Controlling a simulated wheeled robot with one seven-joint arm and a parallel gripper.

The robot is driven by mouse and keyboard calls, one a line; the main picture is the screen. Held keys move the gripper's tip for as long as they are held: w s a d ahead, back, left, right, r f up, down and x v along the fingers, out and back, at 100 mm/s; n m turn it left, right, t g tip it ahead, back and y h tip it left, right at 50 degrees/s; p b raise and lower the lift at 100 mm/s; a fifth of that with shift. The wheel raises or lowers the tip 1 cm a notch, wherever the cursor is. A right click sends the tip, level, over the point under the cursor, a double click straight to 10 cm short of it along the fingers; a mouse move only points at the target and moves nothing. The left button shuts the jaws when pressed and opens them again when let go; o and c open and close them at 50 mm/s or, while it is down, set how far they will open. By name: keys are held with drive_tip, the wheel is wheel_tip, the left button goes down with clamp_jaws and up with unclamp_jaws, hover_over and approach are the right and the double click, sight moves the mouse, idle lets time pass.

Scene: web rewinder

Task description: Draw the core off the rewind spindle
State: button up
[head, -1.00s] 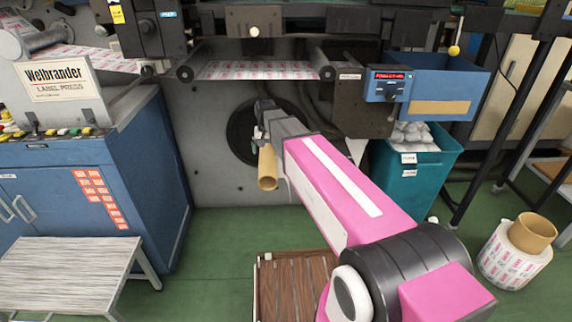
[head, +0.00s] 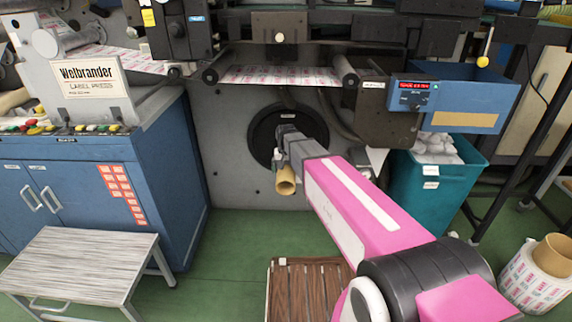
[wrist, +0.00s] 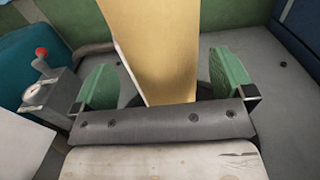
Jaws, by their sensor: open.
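My gripper (head: 288,148) is at the core, in front of the disc. In the wrist view the core (wrist: 165,40) lies between the two green fingers of my gripper (wrist: 166,82). The fingers are open, with a narrow gap showing on each side of the core. The rewind spindle is not clearly visible; I cannot tell how much of it is inside the core.
A blue cabinet (head: 165,165) and a grey step table (head: 85,262) stand at the left. A teal bin (head: 440,195) is right of my arm. A slatted wooden pallet (head: 308,290) lies below. A label roll (head: 530,283) stands at the far right. Green floor is clear between table and pallet.

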drive_tip(key=shift+f, duration=2.25)
drive_tip(key=shift+c, duration=0.3)
drive_tip(key=c, duration=0.8)
drive_tip(key=shift+r, duration=0.2)
drive_tip(key=shift+s, duration=0.1)
